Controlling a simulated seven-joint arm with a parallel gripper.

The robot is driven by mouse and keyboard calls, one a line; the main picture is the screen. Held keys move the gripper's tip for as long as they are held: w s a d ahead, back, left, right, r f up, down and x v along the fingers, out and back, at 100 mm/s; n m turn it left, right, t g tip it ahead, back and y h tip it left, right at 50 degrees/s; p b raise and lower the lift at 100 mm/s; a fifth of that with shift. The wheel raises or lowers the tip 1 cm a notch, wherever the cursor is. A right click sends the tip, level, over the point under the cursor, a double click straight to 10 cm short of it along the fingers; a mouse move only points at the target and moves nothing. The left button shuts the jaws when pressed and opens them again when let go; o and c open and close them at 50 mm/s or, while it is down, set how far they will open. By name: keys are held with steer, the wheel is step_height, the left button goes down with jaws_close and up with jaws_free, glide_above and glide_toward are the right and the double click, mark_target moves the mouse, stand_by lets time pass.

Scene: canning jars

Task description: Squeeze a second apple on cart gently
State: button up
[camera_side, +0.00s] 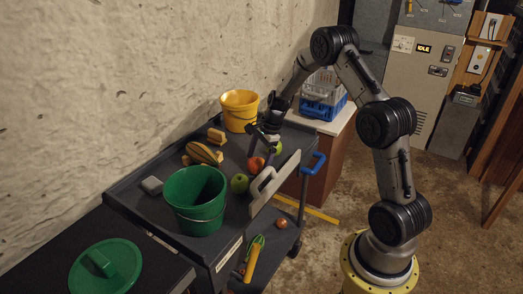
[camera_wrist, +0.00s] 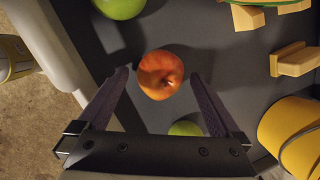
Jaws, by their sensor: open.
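A red-orange apple (camera_wrist: 160,74) lies on the dark cart top (camera_wrist: 225,65); in the side view the apple (camera_side: 256,163) is near the cart's front side. My gripper (camera_wrist: 161,74) is open, with its fingertips on either side of the apple in the wrist view; I cannot tell whether they touch it. A green apple (camera_wrist: 119,7) is at the top edge of the wrist view and also shows in the side view (camera_side: 239,183). Another green apple (camera_wrist: 186,129) is partly hidden by my gripper; it also shows in the side view (camera_side: 277,148).
A yellow bucket (camera_side: 239,110) and a green bucket (camera_side: 196,201) stand on the cart. A striped squash (camera_side: 204,153) and wooden blocks (camera_side: 216,136) lie towards the wall. A light raised panel (camera_side: 272,184) edges the cart's front. A blue crate (camera_side: 323,108) stands behind.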

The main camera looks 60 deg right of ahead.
steer(key=shift+w+a+f, duration=0.1)
steer(key=shift+f, duration=0.25)
steer(key=c, duration=0.7)
steer(key=o, duration=0.7)
